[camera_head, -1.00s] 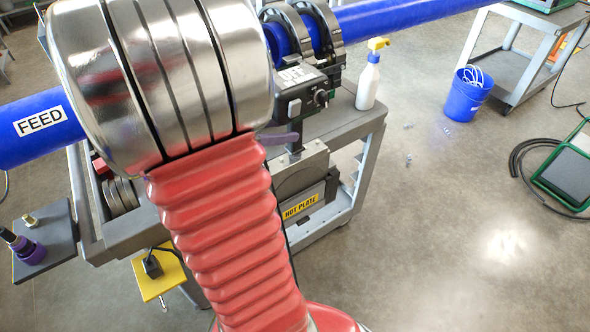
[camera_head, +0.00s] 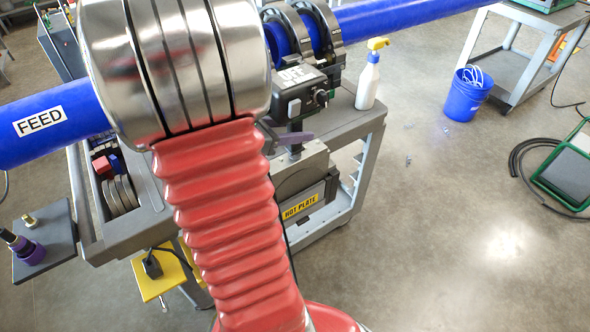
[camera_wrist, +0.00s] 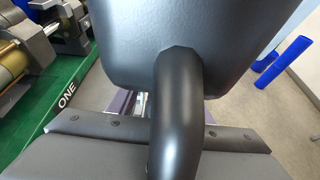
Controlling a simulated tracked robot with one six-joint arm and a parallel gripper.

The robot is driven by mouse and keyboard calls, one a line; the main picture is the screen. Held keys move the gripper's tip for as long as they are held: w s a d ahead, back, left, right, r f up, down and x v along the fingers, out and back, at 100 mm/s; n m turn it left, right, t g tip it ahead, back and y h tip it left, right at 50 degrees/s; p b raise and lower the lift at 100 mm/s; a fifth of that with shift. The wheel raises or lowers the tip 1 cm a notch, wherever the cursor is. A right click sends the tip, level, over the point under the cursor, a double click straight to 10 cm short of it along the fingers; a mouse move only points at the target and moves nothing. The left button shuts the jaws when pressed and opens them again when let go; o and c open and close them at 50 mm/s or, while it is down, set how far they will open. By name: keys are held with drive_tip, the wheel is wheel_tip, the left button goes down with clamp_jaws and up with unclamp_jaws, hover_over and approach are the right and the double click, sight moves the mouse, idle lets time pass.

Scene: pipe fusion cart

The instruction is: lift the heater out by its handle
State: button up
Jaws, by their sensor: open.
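The heater's grey control box (camera_head: 302,88), marked OFF, sits above the cart's near right side, with a black upright (camera_head: 295,143) below it. Its plate end is hidden in the grey holder (camera_head: 303,205) labelled HOT PLATE. In the wrist view a dark box (camera_wrist: 200,45) fills the top, with a thick black curved bar (camera_wrist: 174,115), seemingly the handle, running down the middle. Purple parts show on both sides of the bar in the wrist view. My gripper is open; contact cannot be told.
A blue pipe labelled FEED (camera_head: 85,120) crosses above the cart (camera_head: 345,125), with clamps (camera_head: 300,30) behind the box. A white spray bottle (camera_head: 368,82) stands on the cart's right corner.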

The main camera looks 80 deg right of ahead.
clamp_jaws()
idle(0.6)
idle(0.3)
drive_tip(key=shift+d+r, duration=0.15)
drive_tip(key=shift+r, duration=0.15)
